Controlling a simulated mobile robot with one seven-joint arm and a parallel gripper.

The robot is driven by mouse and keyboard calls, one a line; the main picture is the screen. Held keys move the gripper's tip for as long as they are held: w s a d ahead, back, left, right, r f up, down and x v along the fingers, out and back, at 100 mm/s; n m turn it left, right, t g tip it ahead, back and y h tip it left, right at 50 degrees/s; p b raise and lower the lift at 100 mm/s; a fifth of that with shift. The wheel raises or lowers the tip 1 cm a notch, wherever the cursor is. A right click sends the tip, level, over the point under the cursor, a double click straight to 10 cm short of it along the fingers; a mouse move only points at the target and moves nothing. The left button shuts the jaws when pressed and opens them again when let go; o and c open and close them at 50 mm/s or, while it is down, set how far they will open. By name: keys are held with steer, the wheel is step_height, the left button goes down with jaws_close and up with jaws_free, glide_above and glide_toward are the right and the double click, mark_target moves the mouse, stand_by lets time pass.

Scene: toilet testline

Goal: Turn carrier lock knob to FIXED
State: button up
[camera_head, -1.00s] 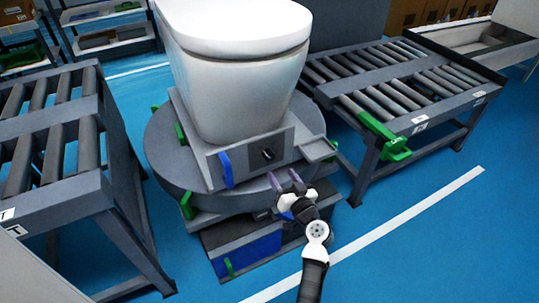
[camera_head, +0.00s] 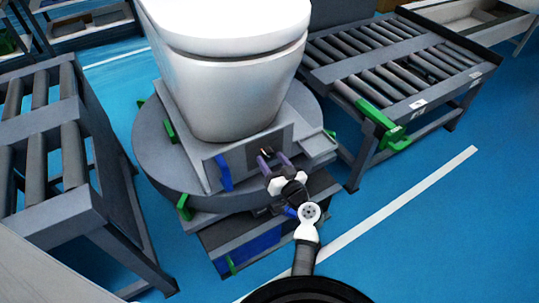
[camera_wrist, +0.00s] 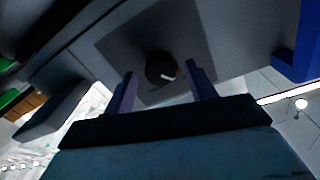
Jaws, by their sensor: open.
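The lock knob (camera_wrist: 160,68) is a small dark round knob with a light mark, on a dark plate on the front of the grey carrier (camera_head: 207,168). In the wrist view it lies between and beyond the fingertips of my gripper (camera_wrist: 158,85). In the head view my gripper (camera_head: 271,161) is open in front of the plate, and the knob (camera_head: 266,152) shows just past its purple fingers. I cannot tell whether the fingers touch it. No FIXED label is readable.
A white toilet (camera_head: 225,80) stands on the carrier. A blue handle (camera_head: 223,172) is left of the knob, and it also shows in the wrist view (camera_wrist: 301,45). Roller conveyors stand left (camera_head: 40,225) and right (camera_head: 345,95), the right one with a green clamp (camera_head: 380,125).

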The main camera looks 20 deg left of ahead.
steer(key=shift+a, duration=0.1)
steer(key=shift+c, duration=0.4)
steer(key=c, duration=0.9)
